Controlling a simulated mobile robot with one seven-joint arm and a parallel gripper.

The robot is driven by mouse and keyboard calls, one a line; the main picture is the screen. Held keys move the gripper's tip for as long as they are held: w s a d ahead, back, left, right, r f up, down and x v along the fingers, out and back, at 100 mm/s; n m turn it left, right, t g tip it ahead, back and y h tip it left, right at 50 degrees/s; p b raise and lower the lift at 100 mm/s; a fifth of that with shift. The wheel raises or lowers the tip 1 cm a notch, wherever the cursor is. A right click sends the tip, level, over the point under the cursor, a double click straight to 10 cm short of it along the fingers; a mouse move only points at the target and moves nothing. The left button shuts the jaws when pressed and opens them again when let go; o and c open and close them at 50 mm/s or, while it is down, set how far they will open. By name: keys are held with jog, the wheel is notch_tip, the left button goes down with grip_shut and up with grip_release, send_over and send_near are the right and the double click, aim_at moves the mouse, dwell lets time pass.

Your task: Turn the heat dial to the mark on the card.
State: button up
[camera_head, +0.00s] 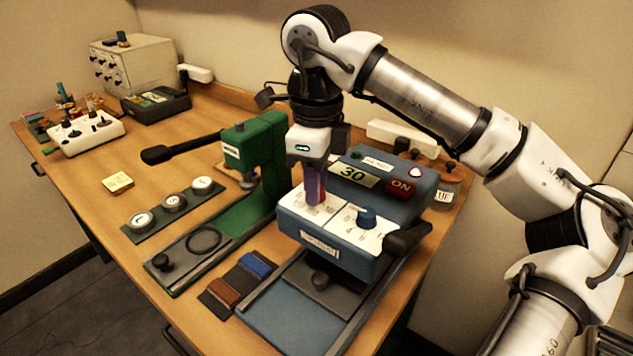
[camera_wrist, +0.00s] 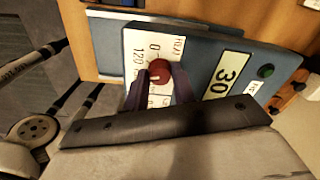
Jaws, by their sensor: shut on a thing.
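The blue press (camera_head: 395,200) stands on the table with a white dial panel on its sloped front. My gripper (camera_head: 315,195) comes down from above onto the left part of this panel. In the wrist view its two dark fingers (camera_wrist: 160,85) are shut on a red dial (camera_wrist: 159,70), one on each side. The fingers hide most of this dial in the head view, and its pointer cannot be made out. A blue dial (camera_head: 366,217) sits to the right on the same panel, apart from my gripper. A small yellow card (camera_head: 118,182) lies on the table; its marking is too small to read.
The press shows a "30" display (camera_head: 353,174) and a red ON switch (camera_head: 401,187). Its black handle (camera_head: 408,238) sticks out at the right. A green press (camera_head: 256,155) stands close on the left, its long black lever (camera_head: 180,149) reaching over the table.

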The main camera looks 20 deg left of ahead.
jog(key=n, duration=0.6)
jog(key=shift+n, duration=0.3)
jog(key=n, duration=0.5)
jog(key=shift+r+n, duration=0.1)
jog(key=shift+n, duration=0.3)
jog(key=o, duration=1)
notch_tip(320, 180, up, 14)
jog(key=shift+p, duration=0.35)
jog(key=shift+f, duration=0.2)
